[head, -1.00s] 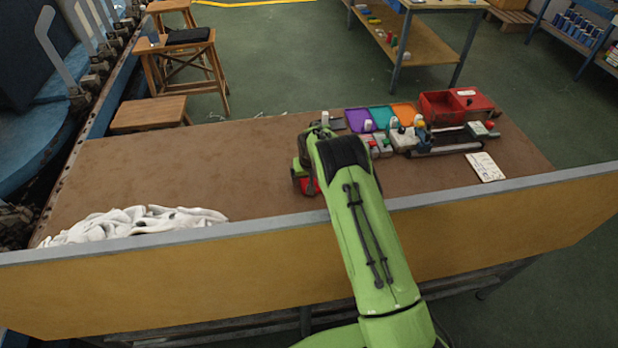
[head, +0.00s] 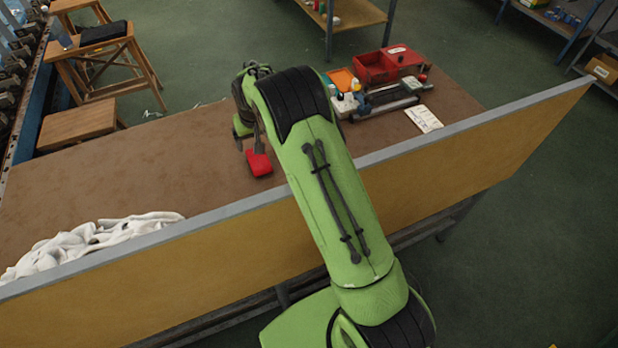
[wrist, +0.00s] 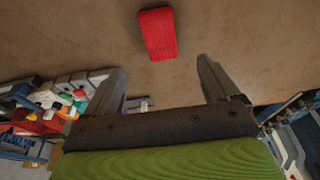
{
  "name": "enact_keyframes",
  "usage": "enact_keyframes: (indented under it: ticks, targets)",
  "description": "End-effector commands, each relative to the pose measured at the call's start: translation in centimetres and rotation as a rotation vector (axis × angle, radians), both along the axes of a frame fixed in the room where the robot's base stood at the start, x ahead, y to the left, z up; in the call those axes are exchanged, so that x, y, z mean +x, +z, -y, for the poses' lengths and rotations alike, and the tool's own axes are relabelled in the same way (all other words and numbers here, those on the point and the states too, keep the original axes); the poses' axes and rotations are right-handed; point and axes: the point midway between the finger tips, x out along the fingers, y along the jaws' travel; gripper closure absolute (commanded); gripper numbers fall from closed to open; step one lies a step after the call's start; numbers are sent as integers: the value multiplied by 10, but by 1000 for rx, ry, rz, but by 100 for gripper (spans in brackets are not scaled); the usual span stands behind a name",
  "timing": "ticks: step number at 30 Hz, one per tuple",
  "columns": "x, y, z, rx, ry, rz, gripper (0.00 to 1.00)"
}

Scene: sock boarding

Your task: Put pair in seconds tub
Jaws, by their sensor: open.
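A small red folded bundle (wrist: 158,33), apparently the pair, lies on the brown table ahead of my fingertips in the wrist view. In the head view the red bundle (head: 258,163) sits just beside my gripper, on the arm's left. My gripper (wrist: 160,70) is open, with nothing between its fingers and a gap to the bundle. In the head view it is partly hidden by my green arm. An open red tub (head: 375,69), perhaps the seconds tub, stands at the table's far right. I cannot read its label.
An orange tray (head: 341,77), small bottles and a clamp-like tool (head: 385,105) stand near the tub. A white card (head: 424,119) lies nearby. White cloth (head: 95,238) is heaped at the left. A raised yellow panel (head: 480,170) runs along the near edge. The table's middle left is clear.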

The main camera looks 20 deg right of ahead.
Motion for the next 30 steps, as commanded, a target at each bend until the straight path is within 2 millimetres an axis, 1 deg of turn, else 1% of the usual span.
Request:
enact_keyframes:
  ticks: [1,2,3,5,6,8,9,11,12,13,14,15,17,18,21,24,25,26,30]
  targets:
    - [-6,24,2,4,-5,17,11]
    - [-13,39,4,8,-7,25,11]
    - [-25,63,6,13,-10,38,11]
    - [-49,97,10,19,-13,52,11]
    - [-67,119,13,24,-14,63,11]
    - [-97,148,16,28,-15,80,11]
    - [-118,166,18,31,-14,92,11]
    - [-153,188,22,33,-14,111,11]
    - [-177,200,23,32,-12,122,11]
    - [-196,207,24,33,-10,131,11]
    - [-214,212,25,31,-8,141,11]
    - [-239,218,27,30,-7,153,11]
    - [-276,221,29,24,-5,170,11]
    - [-299,221,30,19,-3,182,11]
    - [-343,213,32,8,0,204,11]
    - [-368,205,33,0,1,214,11]
    - [-372,203,33,-2,1,215,8]
    - [-374,202,33,-3,1,217,6]
    - [-376,201,33,-3,1,216,6]
